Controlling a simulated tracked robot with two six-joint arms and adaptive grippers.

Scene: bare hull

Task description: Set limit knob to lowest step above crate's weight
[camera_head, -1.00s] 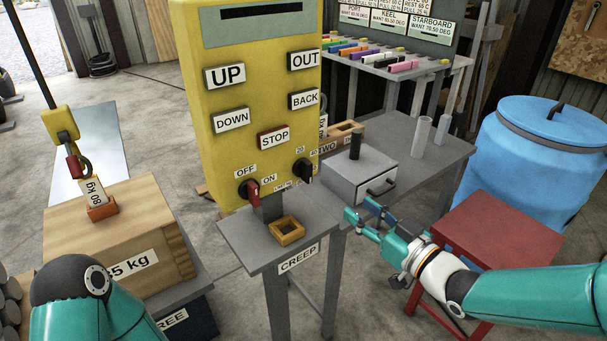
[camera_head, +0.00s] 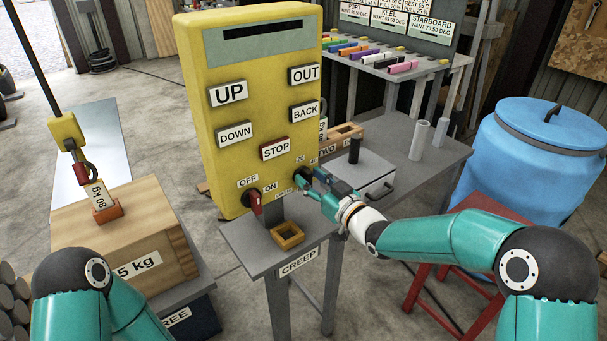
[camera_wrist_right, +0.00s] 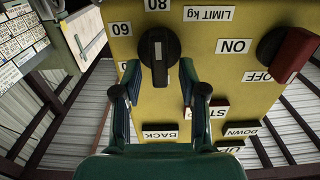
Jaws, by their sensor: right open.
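The limit knob (camera_wrist_right: 158,55) is black and sits on the yellow control panel (camera_head: 262,80), with the labels 60, 80 and LIMIT kg beside it in the right wrist view. My right gripper (camera_wrist_right: 160,95) is open, its fingers on either side just short of the knob; I cannot tell if they touch it. In the head view the right gripper (camera_head: 310,186) covers most of the knob. The wooden crate (camera_head: 75,230) stands at left, its label partly hidden and ending in "5 kg". My left gripper is out of view; only its arm shows.
The red OFF/ON switch (camera_head: 253,200) is close left of the knob. A small wooden frame (camera_head: 286,235) sits on the CREEP shelf below. A grey box (camera_head: 366,183) with a black post is near my right wrist.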

